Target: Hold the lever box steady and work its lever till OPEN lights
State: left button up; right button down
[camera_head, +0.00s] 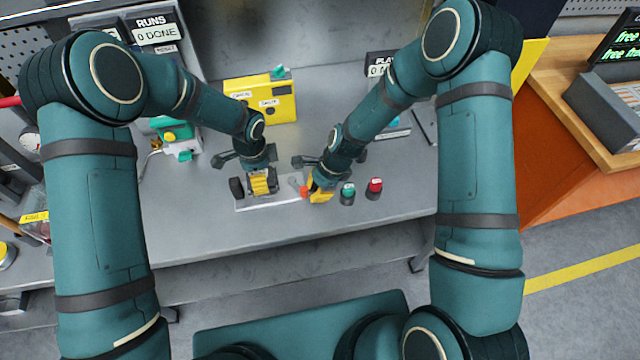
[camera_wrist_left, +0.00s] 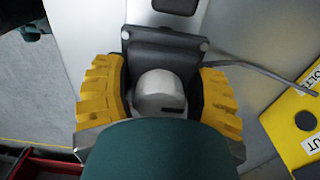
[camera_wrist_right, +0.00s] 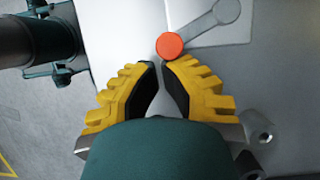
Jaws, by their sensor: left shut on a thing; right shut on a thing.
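The lever box shows in the left wrist view as a dark housing (camera_wrist_left: 165,47) with a rounded silver part, between my left gripper's yellow fingers. In the head view my left gripper (camera_head: 262,184) is shut on it, above a pale base plate (camera_head: 285,201). The grey lever (camera_wrist_right: 205,25) ends in an orange knob (camera_wrist_right: 170,46). My right gripper (camera_wrist_right: 163,70) is nearly closed at this knob, which shows at its fingertips; the exact contact is hidden. In the head view my right gripper (camera_head: 318,190) is just right of the knob. No OPEN light can be made out.
A green-topped button or lamp (camera_head: 348,189) and a red-topped one (camera_head: 375,186) stand close right of my right gripper. A yellow box (camera_head: 262,100) stands behind on the grey bench. A green-and-white device (camera_head: 177,140) is at left. The bench's front edge is near.

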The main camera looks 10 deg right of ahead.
jog(key=shift+s+a+m+t, duration=0.35)
jog(key=shift+a+m, duration=0.1)
jog(key=shift+m, duration=0.15)
jog(key=shift+s+a, duration=0.25)
jog(key=shift+a, duration=0.2)
